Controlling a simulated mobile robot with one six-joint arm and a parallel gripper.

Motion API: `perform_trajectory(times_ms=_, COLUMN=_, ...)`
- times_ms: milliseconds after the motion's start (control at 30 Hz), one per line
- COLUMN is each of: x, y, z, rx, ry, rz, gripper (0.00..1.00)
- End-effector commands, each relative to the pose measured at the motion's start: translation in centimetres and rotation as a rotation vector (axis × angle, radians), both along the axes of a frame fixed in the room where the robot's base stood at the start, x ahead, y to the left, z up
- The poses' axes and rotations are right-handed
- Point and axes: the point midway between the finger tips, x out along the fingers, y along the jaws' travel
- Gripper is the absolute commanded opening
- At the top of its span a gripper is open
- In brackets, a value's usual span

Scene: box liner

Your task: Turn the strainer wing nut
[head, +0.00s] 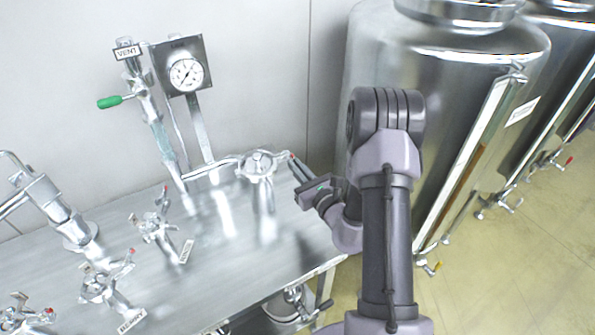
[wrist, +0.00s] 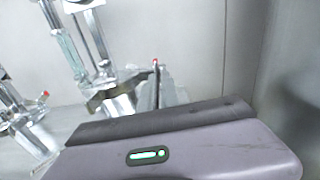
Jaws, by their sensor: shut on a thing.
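The strainer (head: 258,168) is a shiny steel body with a round clamped top, standing at the back right of the steel bench. Its wing nut (head: 291,156) shows as a small red-tipped piece on its right side; the red tip also shows in the wrist view (wrist: 155,62). My gripper (head: 298,170) comes in from the right and is shut on the wing nut. The fingers hide most of the nut, and its exact angle cannot be told. In the wrist view the strainer clamp (wrist: 115,92) is just beyond my gripper's dark edge.
A gauge (head: 186,75) and a green-handled vent valve (head: 112,102) stand behind to the left. Several red-tipped valve fittings (head: 155,228) stand on the bench (head: 230,275) at left. A large steel tank (head: 440,90) is close behind my arm.

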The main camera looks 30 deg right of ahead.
Motion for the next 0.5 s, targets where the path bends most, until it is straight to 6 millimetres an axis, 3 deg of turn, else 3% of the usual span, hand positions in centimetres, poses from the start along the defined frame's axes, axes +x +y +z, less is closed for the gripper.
perform_trajectory(times_ms=500, x=0.03, y=-0.03, z=0.09, rx=-0.072, ry=-0.005, rz=-0.001, gripper=0.00)
